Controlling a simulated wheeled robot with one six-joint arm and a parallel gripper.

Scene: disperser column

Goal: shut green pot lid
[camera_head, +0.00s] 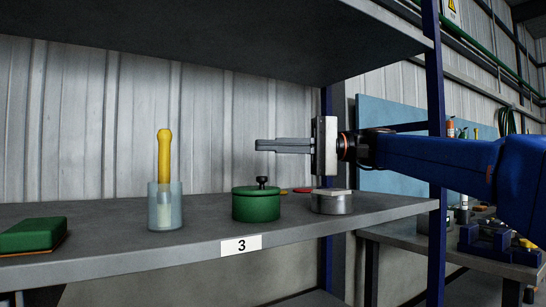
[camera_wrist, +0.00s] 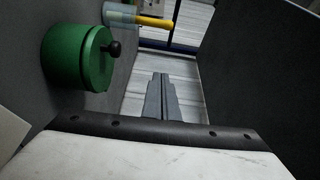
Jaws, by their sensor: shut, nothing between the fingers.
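The green pot (camera_head: 256,206) stands upright on the grey shelf, right of the clear cup. Its green lid (camera_head: 257,189) with a black knob (camera_head: 262,181) sits on top; whether it is fully seated I cannot tell. In the wrist view the pot (camera_wrist: 65,58) is at the upper left, with the lid (camera_wrist: 98,57) and knob (camera_wrist: 114,48) facing right. My gripper (camera_head: 258,145) is shut and empty, held level above the pot, pointing left. Its fingers (camera_wrist: 161,76) show closed together in the wrist view, apart from the pot and lid.
A clear cup with a yellow-handled tool (camera_head: 165,150) stands left of the pot. A metal tin (camera_head: 332,204) stands to the right, with small red and yellow discs behind. A green block (camera_head: 33,233) lies far left. An upper shelf (camera_head: 230,35) hangs above; a blue post (camera_head: 434,90) is at right.

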